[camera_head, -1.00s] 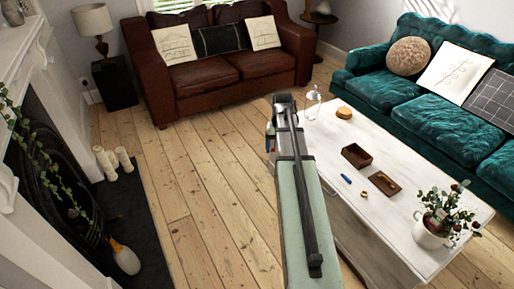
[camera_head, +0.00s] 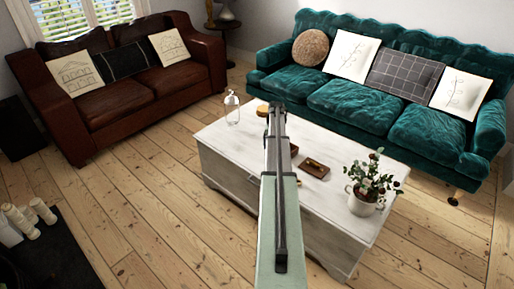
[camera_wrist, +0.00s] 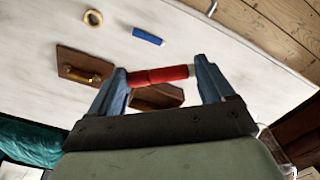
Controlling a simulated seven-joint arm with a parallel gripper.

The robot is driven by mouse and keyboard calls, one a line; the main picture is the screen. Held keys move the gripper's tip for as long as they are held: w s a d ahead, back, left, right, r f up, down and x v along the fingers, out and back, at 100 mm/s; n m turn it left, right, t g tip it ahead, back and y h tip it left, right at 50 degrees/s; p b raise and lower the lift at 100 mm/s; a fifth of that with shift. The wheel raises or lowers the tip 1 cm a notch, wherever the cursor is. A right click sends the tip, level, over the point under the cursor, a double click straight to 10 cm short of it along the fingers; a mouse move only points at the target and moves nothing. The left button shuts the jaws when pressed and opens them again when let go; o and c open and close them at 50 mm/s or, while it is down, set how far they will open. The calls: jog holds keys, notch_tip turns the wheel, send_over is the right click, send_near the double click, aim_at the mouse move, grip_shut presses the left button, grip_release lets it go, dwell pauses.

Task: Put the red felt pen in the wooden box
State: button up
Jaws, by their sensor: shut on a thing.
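The red felt pen (camera_wrist: 160,76) is held crosswise between the two blue fingers of my gripper (camera_wrist: 163,73) in the wrist view. The wooden box (camera_wrist: 158,98) is behind the pen in that view, partly hidden by the pen and gripper, and the pen is apart from it as far as I can tell. In the head view a small part of the box (camera_head: 294,150) shows just right of my arm, on the white table. The pen and fingertips are hidden there behind my arm.
On the white table (camera_head: 222,146) lie a brown lid (camera_head: 313,168) with a brass handle, a blue cylinder (camera_wrist: 148,36) and a gold ring (camera_wrist: 93,17). A potted plant (camera_head: 366,192) stands at the right, a glass bottle (camera_head: 232,108) at the far left, a round wooden piece (camera_head: 263,110) at the back.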

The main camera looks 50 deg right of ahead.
jog(key=w+d+f+m, duration=0.3)
jog(key=w+d, duration=0.1)
jog(key=d, duration=0.4)
jog(key=w+d+f+m, duration=0.3)
jog(key=w+d+m, duration=0.1)
jog(key=d, duration=0.4)
jog(key=shift+w+d, duration=0.15)
jog(key=shift+w, duration=0.2)
jog(key=shift+f, duration=0.1)
jog(key=shift+f, duration=2.2)
jog(key=shift+f, duration=1.2)
jog(key=o, duration=0.9)
